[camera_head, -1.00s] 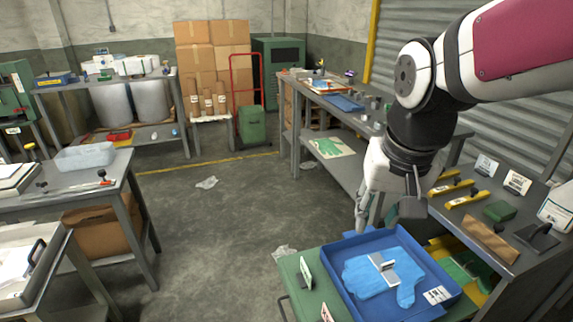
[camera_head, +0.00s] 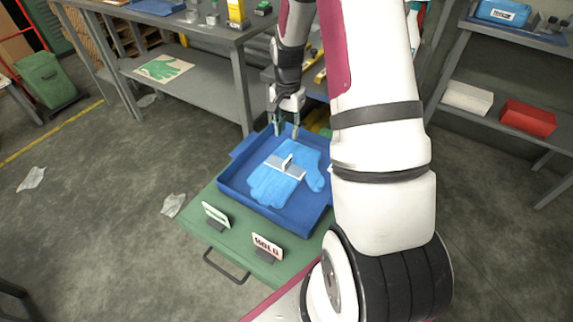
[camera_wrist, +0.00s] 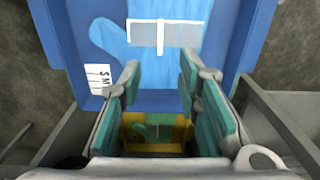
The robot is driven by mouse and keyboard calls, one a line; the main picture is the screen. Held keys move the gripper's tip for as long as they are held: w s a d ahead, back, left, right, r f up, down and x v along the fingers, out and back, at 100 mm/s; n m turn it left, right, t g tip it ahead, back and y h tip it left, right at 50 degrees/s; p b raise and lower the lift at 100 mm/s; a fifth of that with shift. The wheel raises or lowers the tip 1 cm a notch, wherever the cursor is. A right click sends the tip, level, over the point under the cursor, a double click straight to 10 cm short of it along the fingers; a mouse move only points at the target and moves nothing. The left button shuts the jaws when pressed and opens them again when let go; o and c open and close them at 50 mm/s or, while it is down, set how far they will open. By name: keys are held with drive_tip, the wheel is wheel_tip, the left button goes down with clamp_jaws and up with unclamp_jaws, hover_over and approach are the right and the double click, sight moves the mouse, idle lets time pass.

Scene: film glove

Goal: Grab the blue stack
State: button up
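The blue stack (camera_head: 268,187) is a light blue, glove-shaped pile lying flat in a blue tray (camera_head: 240,193) on a green cart. A pale strap with an upright tab (camera_head: 287,164) crosses the stack. The stack (camera_wrist: 137,60) and the strap (camera_wrist: 168,35) also show at the top of the wrist view. My gripper (camera_head: 285,130) hangs over the tray's far edge, apart from the stack and strap. In the wrist view my gripper (camera_wrist: 158,85) has its teal-padded fingers spread with nothing between them. My arm hides the tray's right side in the head view.
The green cart (camera_head: 190,226) carries a white sign (camera_head: 216,214) and a "HOLD" sign (camera_head: 267,247) in front of the tray. A grey workbench (camera_head: 190,75) stands behind. A white label (camera_wrist: 98,78) lies in the tray. Open floor is at left.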

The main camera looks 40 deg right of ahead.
hover_over(287, 160)
drive_tip(key=f, duration=0.8)
drive_tip(key=shift+s+d+f+b, duration=0.1)
drive_tip(key=shift+d+f+b, duration=0.2)
drive_tip(key=shift+f+b, duration=0.1)
drive_tip(key=shift+a+f+b, duration=0.2)
drive_tip(key=shift+f+b, duration=0.1)
drive_tip(key=shift+f, duration=2.55)
clamp_jaws()
